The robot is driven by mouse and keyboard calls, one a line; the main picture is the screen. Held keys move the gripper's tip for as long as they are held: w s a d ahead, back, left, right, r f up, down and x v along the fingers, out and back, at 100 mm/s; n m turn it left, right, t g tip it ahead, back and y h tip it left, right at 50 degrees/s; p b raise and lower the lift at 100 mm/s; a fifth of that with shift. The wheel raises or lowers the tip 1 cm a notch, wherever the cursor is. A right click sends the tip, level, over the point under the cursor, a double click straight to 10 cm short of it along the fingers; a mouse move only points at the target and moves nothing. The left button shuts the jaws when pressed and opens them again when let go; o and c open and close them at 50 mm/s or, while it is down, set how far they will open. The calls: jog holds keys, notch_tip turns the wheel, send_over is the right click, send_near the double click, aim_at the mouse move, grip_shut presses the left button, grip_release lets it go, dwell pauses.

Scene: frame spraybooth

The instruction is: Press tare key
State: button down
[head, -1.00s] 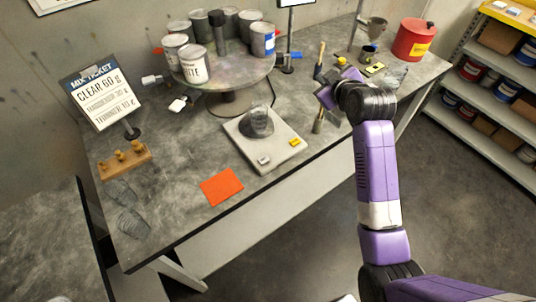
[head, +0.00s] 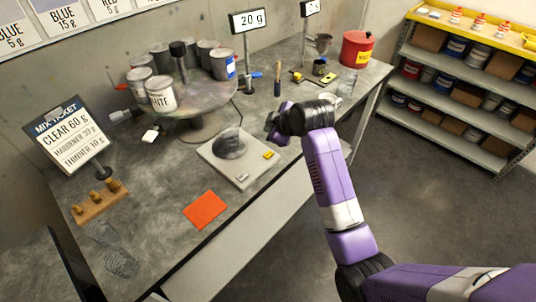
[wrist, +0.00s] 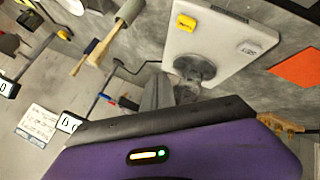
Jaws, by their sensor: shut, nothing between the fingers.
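The pale square scale (head: 217,158) lies on the bench with a clear cup (head: 231,141) on its round pan. A yellow key (head: 268,154) and a light grey key (head: 242,177) sit along its front edge. In the wrist view the scale (wrist: 215,30) shows at the top, with the yellow key (wrist: 186,22) and the grey key (wrist: 250,48). Their lettering is too small to read, so I cannot tell which is tare. My gripper (head: 271,127) is shut and empty, beside the scale's right corner. In the wrist view its fingers (wrist: 157,92) point toward the scale.
A round turntable (head: 197,99) with several cans stands behind the scale. An orange sheet (head: 205,210) lies in front. A brush (head: 277,77) and a red can (head: 356,49) stand farther right.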

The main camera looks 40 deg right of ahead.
jog(key=shift+f, duration=0.1)
jog(key=b, duration=0.5)
send_over(270, 156)
notch_tip(270, 156, down, 7)
jog(key=shift+f, duration=0.15)
jog(key=shift+f+b, duration=0.45)
jog(key=shift+f, duration=0.2)
jog(key=shift+f, duration=0.2)
dwell(1.1)
jog(key=shift+f, duration=0.2)
jog(key=shift+f, duration=0.45)
dwell(0.7)
dwell(0.3)
jog(key=shift+r+p, duration=0.65)
jog(key=shift+r, duration=0.2)
